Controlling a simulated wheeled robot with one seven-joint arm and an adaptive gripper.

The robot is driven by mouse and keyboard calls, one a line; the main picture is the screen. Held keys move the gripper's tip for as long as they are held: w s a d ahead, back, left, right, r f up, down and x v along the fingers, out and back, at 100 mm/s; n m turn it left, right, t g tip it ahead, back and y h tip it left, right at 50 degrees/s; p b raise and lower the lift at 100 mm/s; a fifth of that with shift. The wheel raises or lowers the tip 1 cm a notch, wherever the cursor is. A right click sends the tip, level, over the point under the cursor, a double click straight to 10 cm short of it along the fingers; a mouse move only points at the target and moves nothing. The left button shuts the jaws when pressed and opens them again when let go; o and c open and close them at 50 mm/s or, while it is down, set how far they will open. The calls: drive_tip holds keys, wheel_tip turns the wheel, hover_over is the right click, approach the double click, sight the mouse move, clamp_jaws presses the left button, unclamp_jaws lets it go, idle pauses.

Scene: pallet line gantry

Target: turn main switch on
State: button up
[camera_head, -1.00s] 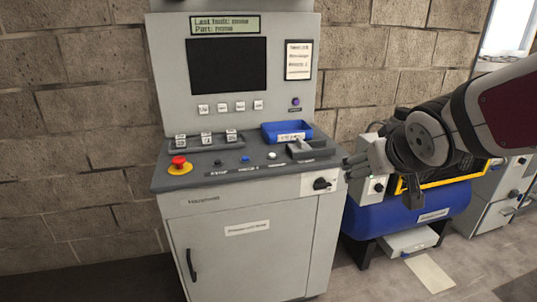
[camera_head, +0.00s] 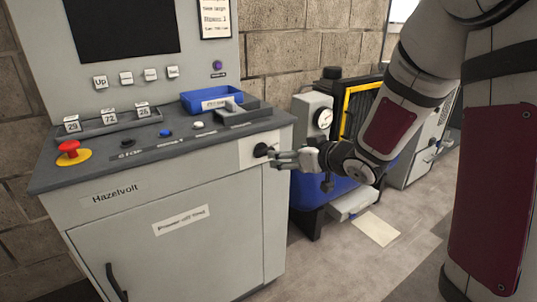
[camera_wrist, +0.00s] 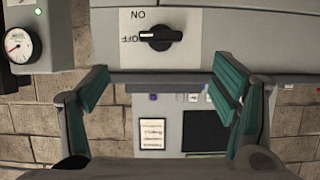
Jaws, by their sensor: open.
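The main switch is a black rotary knob (camera_head: 262,150) on a white plate at the upper right of the grey console's front. In the wrist view, which is upside down, the knob (camera_wrist: 160,38) lies level and its marked end points to the OFF label (camera_wrist: 128,38). The ON label (camera_wrist: 138,14) is at the plate's top in that view. My gripper (camera_head: 285,160) is just in front of the knob. In the wrist view my gripper (camera_wrist: 161,85) is open and empty, its fingers spread wider than the knob. I cannot tell whether it touches the knob.
The console (camera_head: 140,245) has a red emergency button (camera_head: 69,148), several small buttons and a blue tray (camera_head: 210,100) on top. A blue compressor (camera_head: 325,187) with a gauge stands to the right. A paper sheet (camera_head: 375,228) lies on the open floor.

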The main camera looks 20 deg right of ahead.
sight(266, 151)
drive_tip(key=b+x, duration=0.2)
drive_tip(key=x, duration=0.9)
drive_tip(key=shift+w+a+f, duration=0.2)
drive_tip(key=shift+w, duration=0.1)
drive_tip(key=c, duration=1.2)
